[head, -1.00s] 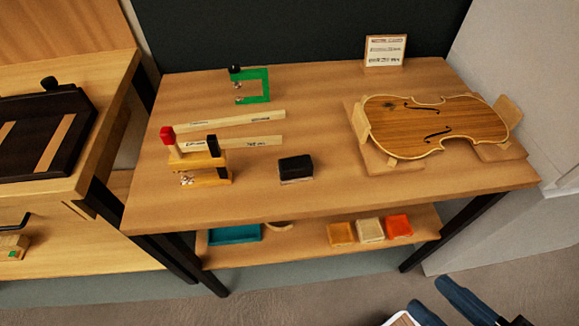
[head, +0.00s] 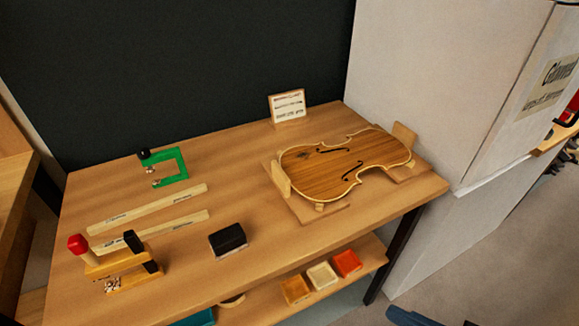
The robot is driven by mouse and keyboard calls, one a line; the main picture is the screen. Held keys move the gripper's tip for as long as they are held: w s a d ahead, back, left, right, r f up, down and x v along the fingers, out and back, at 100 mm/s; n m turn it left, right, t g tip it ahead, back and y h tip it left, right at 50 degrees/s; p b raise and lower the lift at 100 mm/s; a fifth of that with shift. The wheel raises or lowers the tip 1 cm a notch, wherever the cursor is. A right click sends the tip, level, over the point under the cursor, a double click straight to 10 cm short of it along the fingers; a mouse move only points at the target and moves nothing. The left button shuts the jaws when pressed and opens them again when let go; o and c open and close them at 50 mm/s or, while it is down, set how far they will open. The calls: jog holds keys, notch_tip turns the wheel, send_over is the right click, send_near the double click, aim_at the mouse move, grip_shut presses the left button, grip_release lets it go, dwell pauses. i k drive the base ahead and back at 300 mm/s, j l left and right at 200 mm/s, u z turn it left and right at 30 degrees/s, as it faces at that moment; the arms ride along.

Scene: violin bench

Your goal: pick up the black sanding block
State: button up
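The black sanding block (head: 228,239) lies on the wooden bench top, near the front edge and left of the violin body. Its top is black and a paler layer shows along its lower edge. Nothing touches it. My gripper is not visible in the head view; only a dark blue shape shows at the bottom right edge, and I cannot tell what part it is.
A violin body (head: 345,166) rests in wooden supports. A green clamp (head: 168,168), two wooden strips (head: 148,208) and a wooden clamp with a red knob (head: 118,267) lie to the left. Small blocks (head: 322,275) sit on the lower shelf. A grey cabinet (head: 430,90) stands right.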

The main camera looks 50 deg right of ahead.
aim_at(229, 241)
jog(key=k+l+u, duration=0.2)
jog(key=k+l, duration=0.25)
jog(key=k+l+u, duration=0.15)
jog(key=k+l, duration=0.2)
jog(key=k, duration=0.25)
